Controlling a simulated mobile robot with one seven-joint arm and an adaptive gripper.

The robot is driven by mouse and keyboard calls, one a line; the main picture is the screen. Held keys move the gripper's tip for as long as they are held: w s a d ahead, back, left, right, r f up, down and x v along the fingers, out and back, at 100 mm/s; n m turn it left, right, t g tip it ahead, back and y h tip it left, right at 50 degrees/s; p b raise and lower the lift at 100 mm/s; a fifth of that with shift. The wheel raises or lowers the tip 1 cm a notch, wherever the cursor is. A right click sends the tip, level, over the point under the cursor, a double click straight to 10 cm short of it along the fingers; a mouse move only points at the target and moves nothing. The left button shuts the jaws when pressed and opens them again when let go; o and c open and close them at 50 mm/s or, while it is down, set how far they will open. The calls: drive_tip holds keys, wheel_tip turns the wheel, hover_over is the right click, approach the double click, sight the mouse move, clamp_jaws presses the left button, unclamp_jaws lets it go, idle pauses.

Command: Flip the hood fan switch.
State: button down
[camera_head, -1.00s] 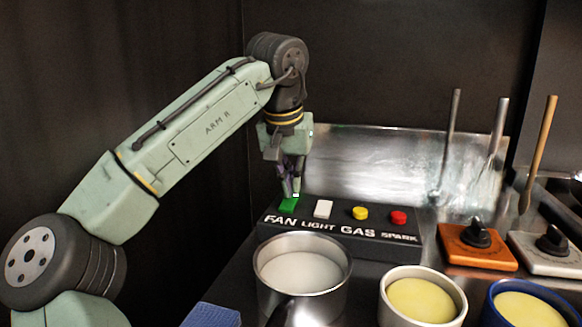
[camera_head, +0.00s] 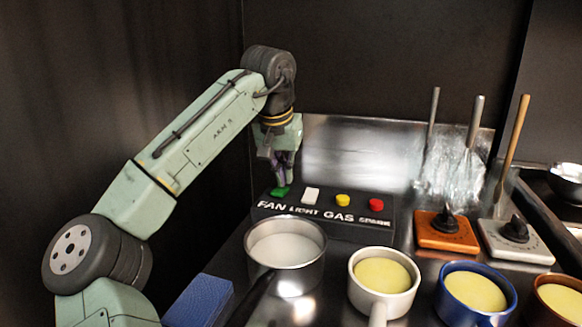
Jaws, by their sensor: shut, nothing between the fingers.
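The hood fan switch is a green rocker (camera_head: 280,192) at the left end of a black control box (camera_head: 322,227), above the label FAN. My gripper (camera_head: 282,183) is shut and empty, pointing down with its fingertips at the green switch. The tips seem to touch it or hover just above; I cannot tell which. They cover part of its upper side, so its tilt is unclear. A white LIGHT switch (camera_head: 311,195), a yellow GAS button (camera_head: 343,200) and a red SPARK button (camera_head: 376,204) sit to its right on the same box.
A steel pot of white liquid (camera_head: 287,232) stands before the box. Pots with yellow contents, one white (camera_head: 358,295) and one blue (camera_head: 447,309), stand front right. Orange (camera_head: 428,236) and grey (camera_head: 505,250) knob plates lie right. A blue block (camera_head: 200,298) is front left.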

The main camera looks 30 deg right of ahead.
sight(282, 189)
drive_tip(key=shift+w+f, duration=0.3)
drive_tip(key=shift+w, duration=0.05)
drive_tip(key=shift+s+a+r, duration=0.35)
drive_tip(key=shift+s+a, duration=0.15)
drive_tip(key=shift+a, duration=0.1)
drive_tip(key=shift+r+p, duration=0.55)
drive_tip(key=shift+p, duration=0.15)
drive_tip(key=r+p, duration=0.1)
drive_tip(key=p, duration=0.1)
drive_tip(key=r+p, duration=0.2)
drive_tip(key=shift+w+d+r, duration=0.15)
drive_tip(key=shift+d+r, duration=0.05)
wheel_tip(282, 189, up, 9)
drive_tip(key=shift+s+a+r, duration=0.2)
drive_tip(key=shift+a, duration=0.05)
